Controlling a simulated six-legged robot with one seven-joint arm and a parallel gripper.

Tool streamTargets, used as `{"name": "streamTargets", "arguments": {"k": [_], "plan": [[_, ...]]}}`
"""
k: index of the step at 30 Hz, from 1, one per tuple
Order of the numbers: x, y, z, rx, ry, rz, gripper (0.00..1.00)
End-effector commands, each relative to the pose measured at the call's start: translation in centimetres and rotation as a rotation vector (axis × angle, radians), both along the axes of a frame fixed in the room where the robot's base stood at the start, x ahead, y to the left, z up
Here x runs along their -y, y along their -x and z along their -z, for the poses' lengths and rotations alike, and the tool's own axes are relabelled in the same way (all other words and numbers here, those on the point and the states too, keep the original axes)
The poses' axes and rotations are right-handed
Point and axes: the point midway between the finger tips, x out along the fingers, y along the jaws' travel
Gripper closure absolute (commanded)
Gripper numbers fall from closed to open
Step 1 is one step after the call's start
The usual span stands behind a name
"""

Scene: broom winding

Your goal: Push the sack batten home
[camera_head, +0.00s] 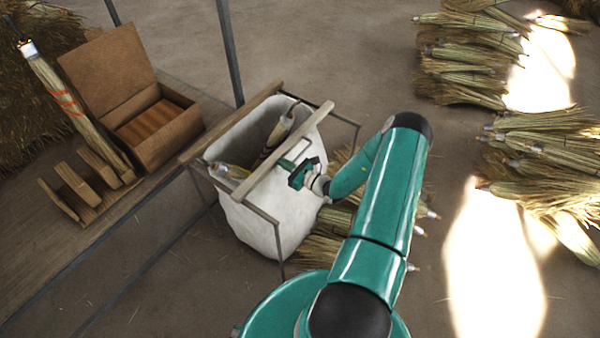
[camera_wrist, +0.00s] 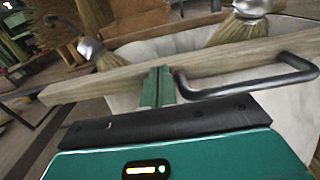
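The sack batten (camera_head: 264,176) is a pale wooden bar lying across the near side of the open white sack (camera_head: 262,232). In the wrist view the batten (camera_wrist: 110,82) crosses the picture at a slight tilt, with a dark bent metal handle (camera_wrist: 250,84) on its right part. My gripper (camera_head: 287,163) is at the batten's near face, around its middle. In the wrist view the two narrow green fingers (camera_wrist: 158,88) stand side by side, shut, just left of the handle's end. I cannot tell whether their tips touch the wood.
Brooms (camera_head: 283,128) stand in the sack, which hangs in a thin metal frame (camera_head: 279,243) with a wooden rail (camera_head: 225,128) on its far side. An open wooden box (camera_head: 152,120) sits on the bench at left. Broom bundles (camera_head: 465,50) lie on the floor at right.

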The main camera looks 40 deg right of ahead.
Motion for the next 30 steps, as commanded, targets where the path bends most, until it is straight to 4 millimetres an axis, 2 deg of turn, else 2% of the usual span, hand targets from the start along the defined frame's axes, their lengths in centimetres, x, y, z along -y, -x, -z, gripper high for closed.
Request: {"name": "streamTargets", "arguments": {"k": [3, 9, 22, 30], "plan": [[-0.8, -2.4, -0.1, 0.003, 0.001, -0.002, 1.0], [-1.3, -4.2, 0.0, 0.001, 0.001, -0.001, 1.0], [-1.5, -4.9, -0.1, 0.001, 0.001, -0.001, 1.0], [-0.9, -4.3, -0.2, 0.001, 0.001, -0.001, 1.0]]}}
